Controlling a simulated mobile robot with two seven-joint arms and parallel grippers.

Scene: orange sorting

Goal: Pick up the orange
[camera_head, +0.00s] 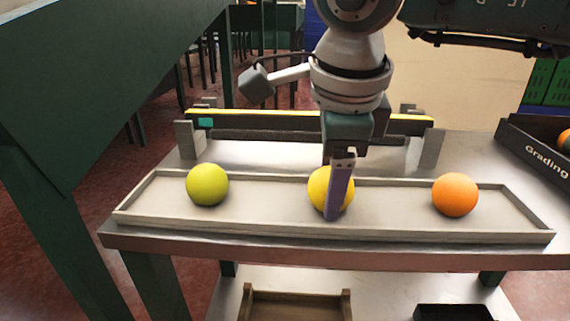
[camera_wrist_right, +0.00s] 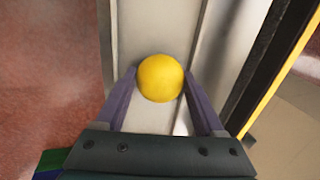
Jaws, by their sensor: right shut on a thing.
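Three round fruits show in the head view along a shallow grey tray (camera_head: 265,213): a yellow-green one (camera_head: 207,185) at left, a yellow one (camera_head: 320,190) in the middle and an orange one (camera_head: 455,194) at right. My right gripper (camera_head: 338,200) comes down from above and is shut on the yellow fruit, one finger covering part of its front. In the right wrist view the yellow fruit (camera_wrist_right: 160,78) sits between both purple fingers over the tray floor. I cannot tell whether it still touches the tray. The orange fruit is apart from the gripper. My left gripper is not in view.
A yellow-topped rail (camera_head: 260,122) stands behind the tray. A black crate marked "Grading" (camera_head: 545,160) with orange fruit is at the right edge. A large green structure (camera_head: 60,110) fills the left. A wooden box (camera_head: 295,303) sits on the lower shelf.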

